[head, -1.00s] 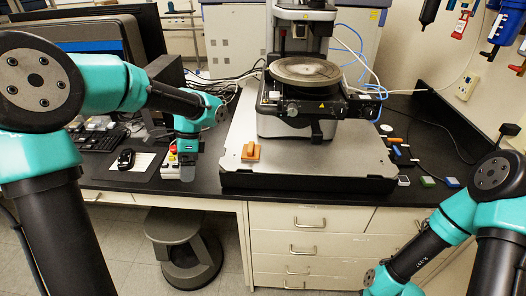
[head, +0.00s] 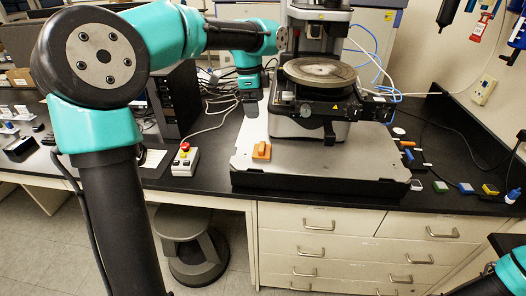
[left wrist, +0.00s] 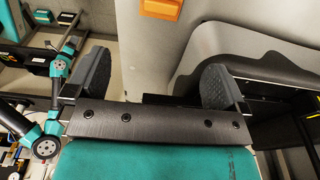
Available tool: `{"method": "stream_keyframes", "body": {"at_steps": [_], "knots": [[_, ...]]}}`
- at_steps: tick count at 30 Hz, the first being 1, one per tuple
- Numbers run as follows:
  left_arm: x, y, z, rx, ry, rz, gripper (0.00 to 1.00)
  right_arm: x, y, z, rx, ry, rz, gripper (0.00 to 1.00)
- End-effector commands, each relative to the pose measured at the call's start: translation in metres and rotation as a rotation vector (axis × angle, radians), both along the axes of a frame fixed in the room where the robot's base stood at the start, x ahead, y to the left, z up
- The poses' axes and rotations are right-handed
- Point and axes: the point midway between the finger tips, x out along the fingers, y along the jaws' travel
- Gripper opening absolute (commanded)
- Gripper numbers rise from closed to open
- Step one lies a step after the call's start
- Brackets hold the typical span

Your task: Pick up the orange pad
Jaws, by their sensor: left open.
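The orange pad (head: 261,151) lies on the left front part of the grey base plate (head: 300,168) of the profiler. It also shows in the left wrist view at the top edge (left wrist: 161,8), partly cut off. My left gripper (head: 250,107) hangs above the plate's left side, behind the pad in the head view and apart from it. In the left wrist view its two dark fingers (left wrist: 155,78) are wide apart with nothing between them. My right arm shows only at the lower right corner of the head view, and its gripper is out of sight.
The profiler's round stage (head: 320,72) stands to the right of my left gripper. A box with a red emergency button (head: 185,160) sits left of the plate. Small coloured blocks (head: 465,188) lie to the right. The plate's front strip is clear.

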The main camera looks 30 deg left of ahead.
Motion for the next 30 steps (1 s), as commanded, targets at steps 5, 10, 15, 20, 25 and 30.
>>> {"method": "stream_keyframes", "body": {"at_steps": [5,10,15,20,25,30], "knots": [[0.001,-0.003,-0.029,0.0,0.005,-0.001,1.0,0.0,0.0,0.0,0.0,0.0,0.0,0.43],[0.002,-0.007,-0.058,0.0,0.005,0.001,1.0,0.0,0.0,0.0,0.0,0.0,0.0,0.43],[0.004,-0.01,-0.087,0.0,0.005,0.001,1.0,0.0,0.0,0.0,0.0,0.0,0.0,0.43],[0.005,-0.012,-0.106,0.0,0.002,0.0,1.0,0.0,0.0,0.0,0.0,0.0,0.0,0.43],[0.005,-0.012,-0.111,0.001,0.001,0.0,1.0,0.0,0.0,0.0,0.0,0.0,0.0,0.43],[0.005,-0.012,-0.111,0.001,0.001,0.0,1.0,0.0,0.0,0.0,0.0,0.0,0.0,0.43]]}}
